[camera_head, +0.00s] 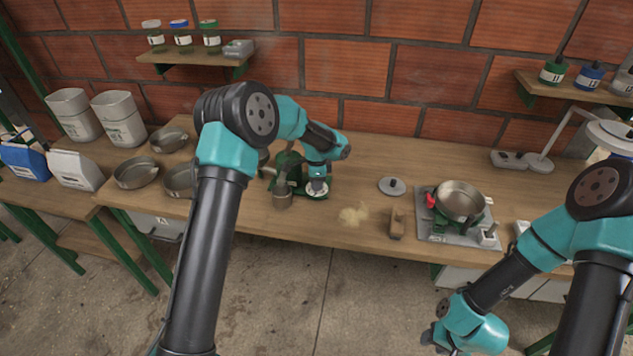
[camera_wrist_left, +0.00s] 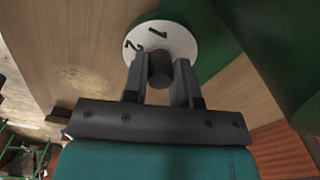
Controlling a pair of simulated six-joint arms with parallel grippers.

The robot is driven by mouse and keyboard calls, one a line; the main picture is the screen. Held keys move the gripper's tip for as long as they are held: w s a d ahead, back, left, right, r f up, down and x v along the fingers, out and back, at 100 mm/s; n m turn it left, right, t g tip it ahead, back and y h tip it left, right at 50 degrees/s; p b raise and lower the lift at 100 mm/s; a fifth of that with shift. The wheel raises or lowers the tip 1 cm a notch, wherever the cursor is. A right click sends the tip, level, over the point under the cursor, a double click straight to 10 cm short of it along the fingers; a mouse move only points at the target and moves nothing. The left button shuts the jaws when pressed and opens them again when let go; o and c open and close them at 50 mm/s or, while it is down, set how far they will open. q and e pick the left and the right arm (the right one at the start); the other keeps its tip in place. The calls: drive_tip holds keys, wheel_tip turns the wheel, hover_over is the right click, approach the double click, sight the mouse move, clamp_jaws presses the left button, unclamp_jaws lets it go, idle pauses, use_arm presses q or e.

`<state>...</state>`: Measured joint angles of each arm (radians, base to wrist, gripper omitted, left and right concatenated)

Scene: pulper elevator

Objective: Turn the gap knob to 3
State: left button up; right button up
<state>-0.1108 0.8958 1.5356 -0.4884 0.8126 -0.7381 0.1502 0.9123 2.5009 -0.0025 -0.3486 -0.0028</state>
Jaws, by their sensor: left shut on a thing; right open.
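The gap knob (camera_wrist_left: 160,69) is a dark round grip in front of a white round dial (camera_wrist_left: 180,40), seen in the left wrist view. The numerals 1 and 2 show on the dial; a 3 and any pointer are not visible there. My left gripper (camera_wrist_left: 161,84) is shut on the knob, with one finger on each side. In the head view my left gripper (camera_head: 318,188) is at the green machine (camera_head: 288,165) on the bench, and the knob is too small to read. My right gripper (camera_head: 432,337) is open, low in front of the bench, away from the machine.
A steel cup (camera_head: 282,198) stands close left of my left gripper. A pale powder pile (camera_head: 354,215), a brush (camera_head: 397,224) and a pan (camera_head: 461,200) on a burner lie to the right. Metal bowls (camera_head: 135,173) sit left. Bare bench lies between.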

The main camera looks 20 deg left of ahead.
use_arm(q)
drive_tip(key=n, duration=1)
drive_tip(key=shift+n, duration=0.3)
idle(0.4)
drive_tip(key=o, duration=0.9)
wheel_tip(320, 180, up, 17)
drive_tip(key=shift+r, duration=0.2)
